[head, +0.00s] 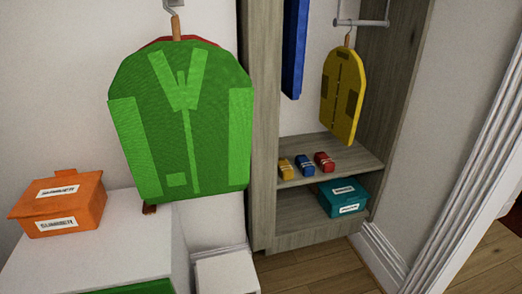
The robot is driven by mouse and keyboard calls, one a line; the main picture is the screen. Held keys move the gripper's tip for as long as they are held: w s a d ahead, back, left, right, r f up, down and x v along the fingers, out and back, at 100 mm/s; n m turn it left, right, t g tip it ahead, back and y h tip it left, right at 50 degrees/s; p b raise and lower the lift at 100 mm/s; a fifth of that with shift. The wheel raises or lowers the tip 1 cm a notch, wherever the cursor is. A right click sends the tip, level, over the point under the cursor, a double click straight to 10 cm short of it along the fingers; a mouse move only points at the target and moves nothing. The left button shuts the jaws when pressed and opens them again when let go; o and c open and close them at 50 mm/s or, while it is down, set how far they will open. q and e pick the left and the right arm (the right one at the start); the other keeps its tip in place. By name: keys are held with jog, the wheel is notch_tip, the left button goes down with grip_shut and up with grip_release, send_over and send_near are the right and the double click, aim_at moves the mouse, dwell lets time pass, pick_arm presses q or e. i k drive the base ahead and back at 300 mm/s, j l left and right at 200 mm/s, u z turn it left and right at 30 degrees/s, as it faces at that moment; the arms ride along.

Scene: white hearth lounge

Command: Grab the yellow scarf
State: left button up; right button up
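A small yellow bundle (285,169), which looks like a folded scarf with a pale band, lies on the middle shelf of the open wardrobe. A blue bundle (304,163) and a red bundle (324,161) of the same kind lie in a row to its right, close beside it. A larger yellow garment (342,95) shaped like a jacket hangs from the rail above. Neither of my grippers is in view.
The wardrobe (264,130) has a teal box (343,195) on its lower shelf and a blue garment (294,45) hanging inside. A green jacket (180,120) hangs left of it, over a white cabinet (110,240) bearing an orange box (58,205). Wooden floor (320,268) is clear in front.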

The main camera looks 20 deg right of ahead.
aim_at(285, 171)
jog(key=i+l, duration=0.1)
jog(key=l, duration=0.4)
jog(key=l+z, duration=0.15)
jog(key=l, duration=0.35)
jog(key=i+l, duration=0.2)
jog(key=l, duration=0.3)
